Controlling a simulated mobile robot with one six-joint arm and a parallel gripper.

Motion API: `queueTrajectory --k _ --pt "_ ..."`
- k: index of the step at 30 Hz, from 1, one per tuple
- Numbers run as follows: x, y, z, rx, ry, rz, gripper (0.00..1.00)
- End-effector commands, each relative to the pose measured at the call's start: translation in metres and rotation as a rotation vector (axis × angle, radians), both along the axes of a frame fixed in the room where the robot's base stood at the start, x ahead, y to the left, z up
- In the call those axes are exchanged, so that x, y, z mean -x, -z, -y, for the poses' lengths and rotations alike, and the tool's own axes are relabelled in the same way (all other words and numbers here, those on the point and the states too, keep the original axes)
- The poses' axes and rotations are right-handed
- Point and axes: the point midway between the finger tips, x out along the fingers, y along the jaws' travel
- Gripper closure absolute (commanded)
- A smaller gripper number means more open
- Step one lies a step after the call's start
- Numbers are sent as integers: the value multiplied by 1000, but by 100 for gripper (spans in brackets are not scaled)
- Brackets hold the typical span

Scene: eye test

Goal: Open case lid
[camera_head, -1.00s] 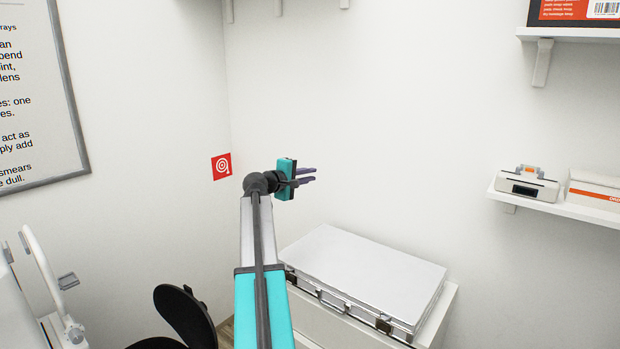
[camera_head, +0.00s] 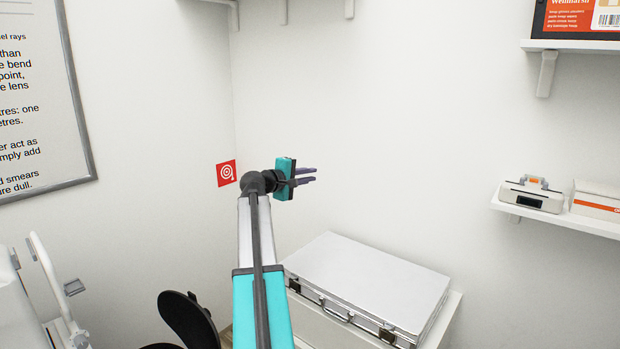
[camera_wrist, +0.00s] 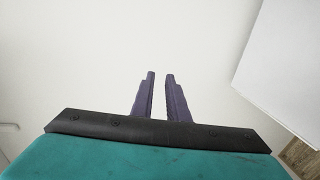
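A silver case (camera_head: 365,280) lies flat with its lid shut on a white cabinet (camera_head: 449,318) in the head view. Its front side shows a handle (camera_head: 335,309) and two dark latches, one near the left corner (camera_head: 294,285) and one near the right corner (camera_head: 387,335). I cannot tell whether the latches are fastened. My gripper (camera_head: 314,174) is above and behind the case's left part in the picture, apart from it. Its two purple fingers also show in the wrist view (camera_wrist: 160,74), with a narrow gap and nothing between them.
A dark chair (camera_head: 190,318) stands left of the cabinet. A wall shelf (camera_head: 555,216) at the right holds a small white device (camera_head: 532,193) and a box (camera_head: 597,200). A pale panel (camera_wrist: 285,75) fills the wrist view's right side; I cannot tell what it is. The air around my gripper is clear.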

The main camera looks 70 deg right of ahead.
Motion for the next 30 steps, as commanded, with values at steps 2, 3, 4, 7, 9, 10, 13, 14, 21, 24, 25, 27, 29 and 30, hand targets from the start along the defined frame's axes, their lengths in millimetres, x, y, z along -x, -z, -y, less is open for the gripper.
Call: queueTrajectory --k 2,3,4,7,9,10,13,14,21,24,25,27,29,30 --pt "-1 -4 -2 0 0 0 86" --pt "-1 -5 -3 0 0 0 86" --pt "-1 -7 -4 0 0 0 86" --pt "-2 -10 -6 0 0 0 86" --pt "-2 -13 -8 0 0 1 86" --pt "-3 -14 -9 0 0 1 86" --pt "-3 -19 -11 0 0 1 86" --pt "-3 -20 -11 0 0 1 86" --pt "-5 -29 -17 0 0 1 86" --pt "-6 -33 -19 0 0 1 86" --pt "-6 -34 -20 0 0 1 86" --pt "-6 -36 -21 0 0 1 86" --pt "-7 -39 -23 0 0 0 86" --pt "-7 -40 -24 0 0 0 86"
